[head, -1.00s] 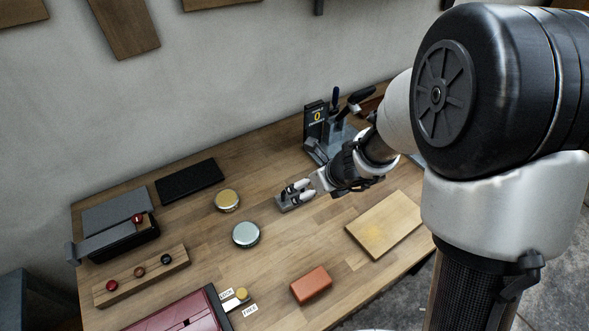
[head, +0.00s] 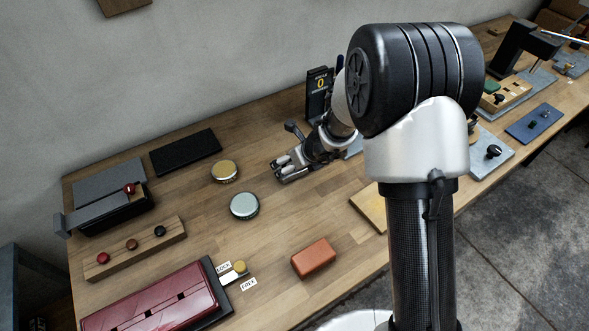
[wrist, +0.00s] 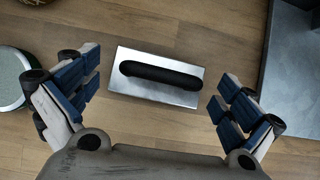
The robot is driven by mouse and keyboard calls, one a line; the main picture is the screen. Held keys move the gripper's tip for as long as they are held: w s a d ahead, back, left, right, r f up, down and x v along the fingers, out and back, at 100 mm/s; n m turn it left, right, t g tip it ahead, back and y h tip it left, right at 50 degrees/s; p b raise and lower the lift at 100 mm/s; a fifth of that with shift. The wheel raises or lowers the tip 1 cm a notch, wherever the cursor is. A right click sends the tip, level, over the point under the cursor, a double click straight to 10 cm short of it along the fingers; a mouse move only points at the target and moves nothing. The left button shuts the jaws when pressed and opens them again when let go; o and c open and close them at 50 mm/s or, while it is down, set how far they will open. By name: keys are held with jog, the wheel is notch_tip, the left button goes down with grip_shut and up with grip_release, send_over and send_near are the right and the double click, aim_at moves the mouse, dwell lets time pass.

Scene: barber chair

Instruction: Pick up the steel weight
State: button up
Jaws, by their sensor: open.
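The steel weight is a flat, shiny rectangular block with a black bar handle on top. It lies on the wooden table in the wrist view (wrist: 150,92), slightly tilted in the picture. My gripper (wrist: 155,98) is open, with its blue-padded fingers spread on the left and right of the weight and apart from it. Nothing is between the pads. In the head view my gripper (head: 285,167) is low over the table, and it largely hides the weight there.
A silver-lidded round tin (head: 245,206) and a gold-lidded tin (head: 225,172) stand left of my gripper. A black display stand (head: 318,93) is behind it. An orange-brown block (head: 314,258) lies in front. Bare wood lies between the block and my gripper.

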jog(key=shift+x, duration=0.8)
jog(key=shift+c, duration=0.2)
jog(key=shift+d, duration=0.1)
jog(key=c, duration=1.8)
jog(key=shift+w+r, duration=0.1)
jog(key=shift+r, duration=0.05)
